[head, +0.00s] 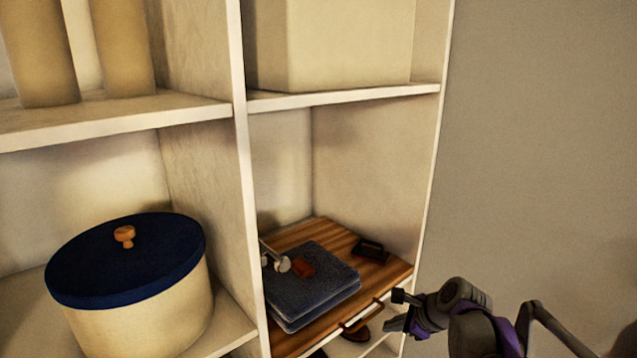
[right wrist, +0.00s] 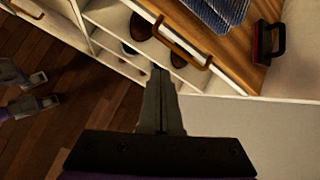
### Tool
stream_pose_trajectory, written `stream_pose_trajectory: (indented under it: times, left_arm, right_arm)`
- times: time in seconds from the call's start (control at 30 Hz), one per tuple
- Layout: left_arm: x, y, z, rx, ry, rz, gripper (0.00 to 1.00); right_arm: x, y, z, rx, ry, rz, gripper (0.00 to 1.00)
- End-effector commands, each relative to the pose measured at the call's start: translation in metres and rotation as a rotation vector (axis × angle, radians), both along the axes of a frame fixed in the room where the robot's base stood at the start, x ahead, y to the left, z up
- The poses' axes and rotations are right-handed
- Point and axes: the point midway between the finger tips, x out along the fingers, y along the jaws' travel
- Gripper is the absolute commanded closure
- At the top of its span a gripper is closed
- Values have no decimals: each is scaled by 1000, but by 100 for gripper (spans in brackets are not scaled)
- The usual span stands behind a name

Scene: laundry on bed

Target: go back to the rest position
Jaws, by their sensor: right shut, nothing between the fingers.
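My right gripper (head: 396,312) is shut and empty. In the head view it is at the lower right, in front of the shelf unit's right edge, by the wooden board. In the right wrist view its closed fingers (right wrist: 160,100) point toward the curved wooden handle (right wrist: 178,42) at the board's front. I see a gap of floor and shelf around the fingertips, and nothing is held. My left gripper does not show in the head view.
The cream shelf unit (head: 243,180) fills the left and middle. A round box with blue lid (head: 85,260) stands left. The grey wall (head: 540,140) side is clear.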

Motion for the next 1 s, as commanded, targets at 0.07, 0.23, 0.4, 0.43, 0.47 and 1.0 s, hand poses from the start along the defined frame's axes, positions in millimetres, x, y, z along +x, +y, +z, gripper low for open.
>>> stream_pose_trajectory:
  times: [0.07, 0.23, 0.4, 0.43, 0.47, 1.0]
  left_arm:
    - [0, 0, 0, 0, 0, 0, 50]
    - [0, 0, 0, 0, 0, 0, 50]
    - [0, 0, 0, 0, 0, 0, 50]
    - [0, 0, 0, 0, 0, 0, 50]
    - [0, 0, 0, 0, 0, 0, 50]
    - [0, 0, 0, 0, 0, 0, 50]
  right_arm:
    - [-42, 10, -3, -162, -58, 180, 100]
    - [-125, 19, -19, -513, -169, 600, 100]
    - [-204, 18, -48, -839, -255, 1037, 100]
    - [-216, 17, -54, -891, -266, 1112, 100]
    - [-227, 16, -59, -938, -276, 1182, 100]
    - [-289, 6, -98, -1216, -322, 1629, 100]
